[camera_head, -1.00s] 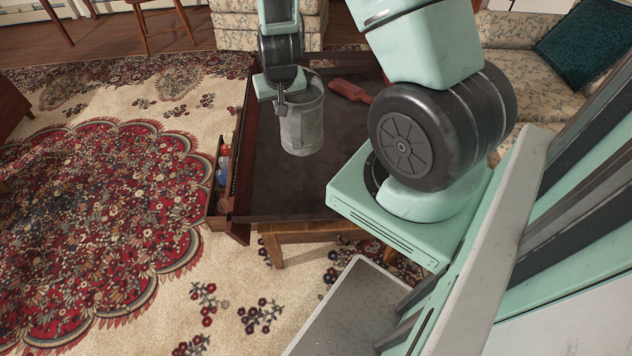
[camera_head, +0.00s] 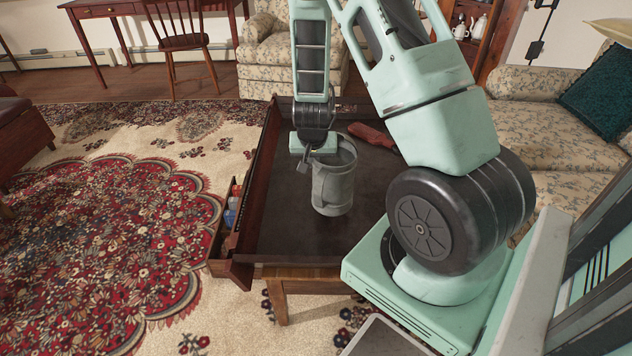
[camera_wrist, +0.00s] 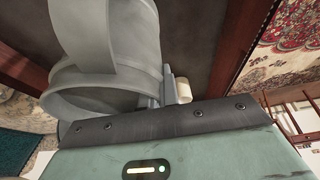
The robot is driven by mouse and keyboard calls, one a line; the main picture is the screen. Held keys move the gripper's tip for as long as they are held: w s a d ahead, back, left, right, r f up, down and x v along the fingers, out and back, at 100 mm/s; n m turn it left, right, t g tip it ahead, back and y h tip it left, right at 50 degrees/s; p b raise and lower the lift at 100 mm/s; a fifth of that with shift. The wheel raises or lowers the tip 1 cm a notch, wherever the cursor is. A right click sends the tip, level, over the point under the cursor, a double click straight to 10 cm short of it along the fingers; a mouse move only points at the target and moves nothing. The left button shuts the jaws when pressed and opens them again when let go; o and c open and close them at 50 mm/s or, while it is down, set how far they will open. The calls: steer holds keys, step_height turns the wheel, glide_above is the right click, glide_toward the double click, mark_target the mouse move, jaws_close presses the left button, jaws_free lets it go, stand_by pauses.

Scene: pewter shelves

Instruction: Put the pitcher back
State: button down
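The pitcher (camera_head: 333,186) is a grey metal-looking vessel, upright or nearly so, over the dark table top (camera_head: 285,225) in the head view. My gripper (camera_head: 306,161) is at its upper left side, by the rim and handle. In the wrist view the pitcher (camera_wrist: 115,45) fills the upper left, with its open rim close to my gripper (camera_wrist: 168,95). The fingers are at the pitcher's side and appear closed on it; the exact contact is partly hidden. I cannot tell whether its base touches the table.
A reddish-brown object (camera_head: 372,136) lies on the table behind the pitcher. An open drawer (camera_head: 228,220) with small items sticks out at the table's left. A wooden cabinet (camera_head: 486,45) holding white vessels stands at the back right.

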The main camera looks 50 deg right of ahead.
steer(key=shift+f+b, duration=0.65)
steer(key=shift+f, duration=1.6)
steer(key=c, duration=1.7)
jaws_free()
